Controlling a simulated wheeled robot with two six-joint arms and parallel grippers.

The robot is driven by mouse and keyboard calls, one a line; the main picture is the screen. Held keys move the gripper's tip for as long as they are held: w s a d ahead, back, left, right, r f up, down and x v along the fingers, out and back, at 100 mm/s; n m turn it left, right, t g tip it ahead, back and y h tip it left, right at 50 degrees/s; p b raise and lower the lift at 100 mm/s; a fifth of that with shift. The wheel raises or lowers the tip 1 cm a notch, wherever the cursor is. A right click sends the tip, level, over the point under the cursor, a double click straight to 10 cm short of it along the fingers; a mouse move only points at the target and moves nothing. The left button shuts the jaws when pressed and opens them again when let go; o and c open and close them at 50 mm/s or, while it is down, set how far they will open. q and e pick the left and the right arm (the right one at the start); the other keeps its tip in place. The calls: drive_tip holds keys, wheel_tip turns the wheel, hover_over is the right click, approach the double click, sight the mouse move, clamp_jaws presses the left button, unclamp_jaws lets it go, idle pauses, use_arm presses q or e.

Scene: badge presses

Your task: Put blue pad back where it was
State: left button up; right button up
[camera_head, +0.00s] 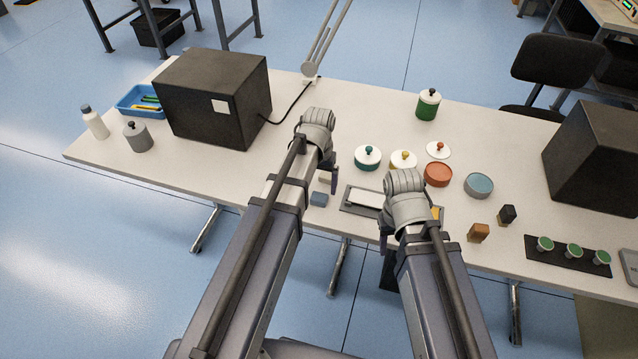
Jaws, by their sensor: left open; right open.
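A small blue-grey block (319,199), which may be the blue pad, lies on the table (250,178) near its front edge, just right of my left arm. A paler block (325,178) lies behind it, partly hidden by my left gripper. My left gripper (331,176) is open, above or beside these blocks; contact cannot be told. A round tin with a blue inside (479,185) stands right of an orange-red tin (438,174). My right gripper (385,232) is open at the front edge of a grey tray (355,207); my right arm hides part of the tray.
A white lid (438,149), an orange block (479,233) and a black block (507,215) are nearby. Large dark boxes (212,95) stand at both sides.

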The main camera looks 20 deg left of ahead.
sight(319, 197)
use_arm(q)
wheel_tip(319, 197, up, 8)
drive_tip(key=p, duration=0.7)
drive_tip(key=s+d+m+y, duration=0.1)
drive_tip(key=s+d+m, duration=0.2)
drive_tip(key=s+d, duration=0.7)
drive_tip(key=s, duration=0.4)
drive_tip(key=shift+s+d+f+b, duration=0.15)
drive_tip(key=shift+d+b, duration=0.1)
drive_tip(key=shift+b, duration=0.05)
